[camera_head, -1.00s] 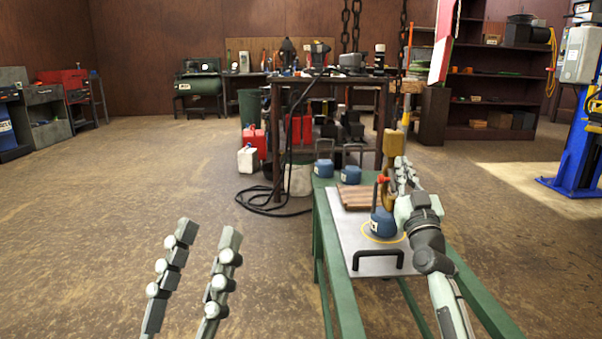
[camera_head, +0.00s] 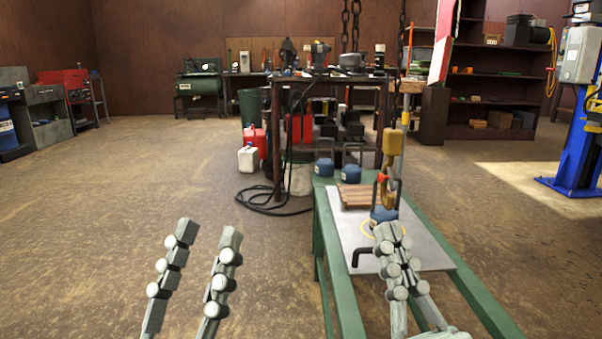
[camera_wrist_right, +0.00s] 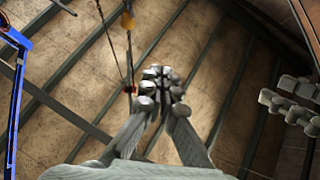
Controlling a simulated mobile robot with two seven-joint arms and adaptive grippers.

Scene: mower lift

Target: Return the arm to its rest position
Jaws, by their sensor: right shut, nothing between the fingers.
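My right gripper (camera_head: 389,232) is shut and empty. It points up in front of the near part of the green bench (camera_head: 327,250) and hides part of the metal plate (camera_head: 350,234) and of a blue weight (camera_head: 384,213). It also shows shut in the right wrist view (camera_wrist_right: 161,73). The weight stands by a yellow ring on the plate. A yellow hoist hook (camera_head: 392,143) hangs just above it; I cannot tell whether the hook is in its handle. My left gripper (camera_head: 208,234) is open and empty at the lower left, clear of the bench.
A wooden pallet (camera_head: 356,195) and two more blue weights (camera_head: 350,173) are on the bench's far part. A dark table (camera_head: 330,80) stands behind. A blue lift post (camera_head: 575,150) is at the right. The floor to the left is clear.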

